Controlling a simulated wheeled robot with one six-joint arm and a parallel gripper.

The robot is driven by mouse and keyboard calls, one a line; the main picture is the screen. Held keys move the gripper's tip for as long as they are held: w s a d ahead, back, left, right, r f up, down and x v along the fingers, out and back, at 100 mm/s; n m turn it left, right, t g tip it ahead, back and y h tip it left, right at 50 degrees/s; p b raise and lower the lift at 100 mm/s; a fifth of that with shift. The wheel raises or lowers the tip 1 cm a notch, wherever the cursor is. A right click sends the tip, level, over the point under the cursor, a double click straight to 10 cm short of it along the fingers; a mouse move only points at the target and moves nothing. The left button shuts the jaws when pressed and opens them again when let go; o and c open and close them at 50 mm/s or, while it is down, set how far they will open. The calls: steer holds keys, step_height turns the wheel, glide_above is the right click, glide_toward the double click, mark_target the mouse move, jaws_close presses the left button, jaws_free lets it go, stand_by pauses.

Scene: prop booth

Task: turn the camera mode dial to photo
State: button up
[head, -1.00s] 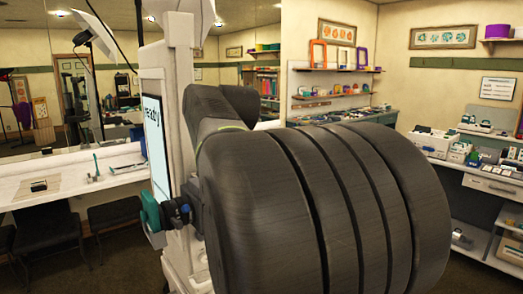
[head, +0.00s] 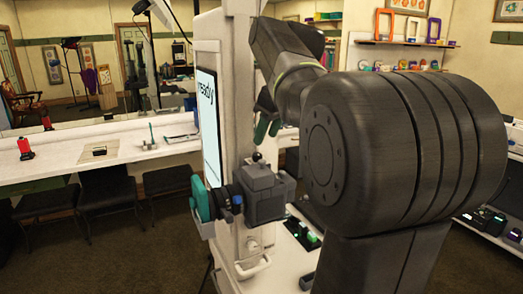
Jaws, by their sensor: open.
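The camera (head: 266,193) is a dark grey box mounted on the front of a white booth column. A teal-ringed lens (head: 203,198) points left. A small round black knob (head: 257,157) stands on its top; I cannot tell whether this is the mode dial, and no photo mark is readable. My gripper (head: 266,130) has teal fingers and hangs just above the camera and knob, apart from them as far as I can see. It is open and empty. My arm partly hides the area behind it.
The booth screen (head: 208,117) reads "ready". A white handle (head: 253,267) and a small panel with green lights (head: 302,234) sit below the camera. A long white counter (head: 95,160) with stools runs along the left. Shelves stand at the right.

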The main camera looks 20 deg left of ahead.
mark_target(257, 155)
steer(key=x, duration=0.6)
steer(key=shift+a, duration=0.1)
steer(key=shift+c, duration=0.4)
jaws_close()
steer(key=shift+m, duration=0.3)
steer(key=m, duration=0.1)
steer(key=m+t+p, duration=0.1)
steer(key=m, duration=0.1)
steer(key=m+t+h, duration=0.1)
steer(key=m, duration=0.1)
steer(key=shift+s+a+r, duration=0.1)
steer(key=shift+s+a, duration=0.05)
steer(key=shift+s, duration=0.1)
steer(key=m+h, duration=0.1)
steer(key=m, duration=0.2)
steer(key=m+t+h+p, duration=0.1)
steer(key=m, duration=0.2)
steer(key=shift+a, duration=0.2)
steer(key=shift+s, duration=0.1)
